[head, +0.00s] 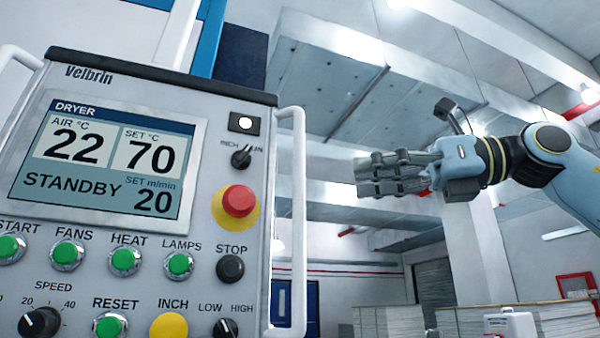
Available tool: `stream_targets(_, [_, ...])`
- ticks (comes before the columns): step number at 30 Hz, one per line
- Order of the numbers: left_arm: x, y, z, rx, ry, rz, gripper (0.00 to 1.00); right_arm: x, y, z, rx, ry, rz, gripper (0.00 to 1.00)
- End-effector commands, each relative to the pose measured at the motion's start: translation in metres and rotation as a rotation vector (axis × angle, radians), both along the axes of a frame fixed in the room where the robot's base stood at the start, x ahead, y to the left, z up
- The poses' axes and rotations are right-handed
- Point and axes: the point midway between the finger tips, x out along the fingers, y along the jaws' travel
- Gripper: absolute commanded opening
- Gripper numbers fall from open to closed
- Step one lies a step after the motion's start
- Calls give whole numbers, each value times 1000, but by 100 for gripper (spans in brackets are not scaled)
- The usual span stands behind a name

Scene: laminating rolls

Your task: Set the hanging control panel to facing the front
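The control panel (140,258) fills the left of the head view, close and seen from below. Its face with the dryer screen (103,160) is turned toward me and slightly tilted in the picture. A white handle (299,220) runs down its right side, and part of another handle (22,55) shows at the upper left. A white hanging post (178,35) rises from its top. My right gripper (372,174) is in the air right of the panel, apart from the handle, its fingers pointing left. Its fingers look close together, but their gap is unclear. My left gripper is out of view.
The panel carries a red stop knob (238,201), green buttons and dials. Stacks of pale sheets (390,321) and a white container (510,324) stand low at the right, farther back. Free air lies between the right handle and my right gripper.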

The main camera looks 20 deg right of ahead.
Motion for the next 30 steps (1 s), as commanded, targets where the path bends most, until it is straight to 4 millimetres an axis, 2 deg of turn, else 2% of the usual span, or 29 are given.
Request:
stream_targets(9, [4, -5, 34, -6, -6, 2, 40, 23, 38, 5, 13, 5, 8, 40])
stream_targets(18, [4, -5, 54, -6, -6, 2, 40, 45, 72, 3, 13, 6, 5, 40])
stream_targets(24, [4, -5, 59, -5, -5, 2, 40, 52, 83, 1, 12, 6, 3, 40])
stream_targets(30, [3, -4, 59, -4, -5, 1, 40, 54, 85, 0, 10, 6, 1, 40])
